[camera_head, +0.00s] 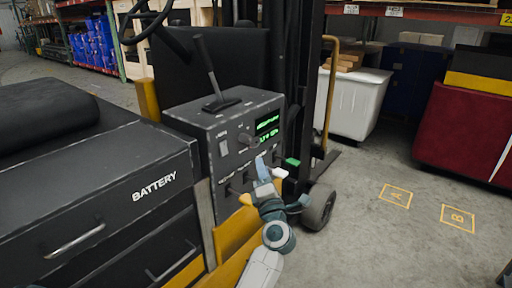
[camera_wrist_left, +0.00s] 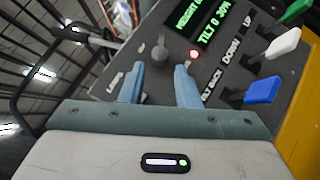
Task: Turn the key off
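The key (camera_head: 246,138) is a small grey knob on the dark control panel (camera_head: 205,122) of a forklift, beside a lit green display (camera_head: 267,125). In the left wrist view, the key (camera_wrist_left: 159,51) stands just beyond and between my two blue fingertips. My left gripper (camera_head: 262,172) is in front of the panel, below the key. In the wrist view my left gripper (camera_wrist_left: 159,72) is open, with a gap on each side of the key and nothing held. A red light (camera_wrist_left: 194,53) glows beside the key. My right gripper is not in view.
A white lever (camera_head: 280,172) and a green lever (camera_head: 292,162) stick out of the panel close to my gripper; a blue lever (camera_wrist_left: 262,90) shows in the wrist view. A tall black lever (camera_head: 208,70) rises from the panel top.

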